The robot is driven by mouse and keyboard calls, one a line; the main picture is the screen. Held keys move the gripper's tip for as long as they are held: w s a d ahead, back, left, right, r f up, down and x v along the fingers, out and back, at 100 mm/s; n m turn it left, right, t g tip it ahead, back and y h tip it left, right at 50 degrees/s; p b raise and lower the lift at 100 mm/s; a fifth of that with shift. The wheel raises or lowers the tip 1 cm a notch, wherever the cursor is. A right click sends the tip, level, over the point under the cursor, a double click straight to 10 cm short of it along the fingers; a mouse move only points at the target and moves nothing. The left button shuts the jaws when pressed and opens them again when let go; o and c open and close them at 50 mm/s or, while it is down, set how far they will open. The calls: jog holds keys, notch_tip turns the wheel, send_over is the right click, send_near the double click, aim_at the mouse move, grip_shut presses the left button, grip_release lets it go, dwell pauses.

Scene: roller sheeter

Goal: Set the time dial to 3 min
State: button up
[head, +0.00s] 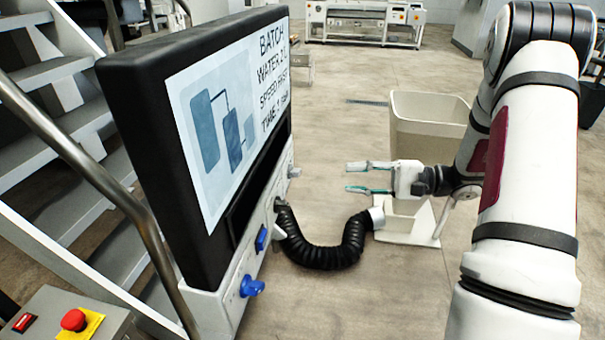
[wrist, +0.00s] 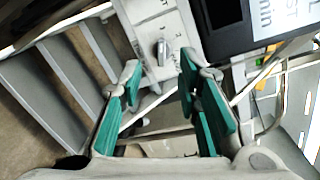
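A black-framed screen (head: 228,130) on the left reads BATCH, WATER, SPEED FAST and a TIME line whose value is hard to read, possibly 1 min. Below it runs a pale control strip (head: 225,300) with blue knobs (head: 251,287) and a grey knob (head: 294,172) at its far end. My gripper (head: 350,177) is open and empty, to the right of the strip and pointing at it. In the wrist view, a grey dial (wrist: 162,52) with marks around it appears between the green-padded fingers (wrist: 160,80), ahead of the tips and apart from them. Its label is too small to read.
A black corrugated hose (head: 330,255) curves from the strip to a white holder (head: 408,222) below my gripper. A beige bin (head: 427,125) stands behind. Metal stairs with a rail (head: 95,170) are at left, near a red emergency button (head: 74,320). Floor between strip and gripper is open.

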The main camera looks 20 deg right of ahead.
aim_at(300, 173)
jog(key=shift+m+t, duration=0.3)
jog(key=shift+t, duration=0.4)
jog(key=x, duration=0.4)
jog(key=f+p+x, duration=0.1)
jog(key=x, duration=0.3)
jog(key=w+x, duration=0.1)
jog(key=x, duration=0.3)
jog(key=shift+w+d+f, duration=0.15)
jog(key=shift+w+f, duration=0.05)
jog(key=shift+w, duration=0.05)
grip_shut()
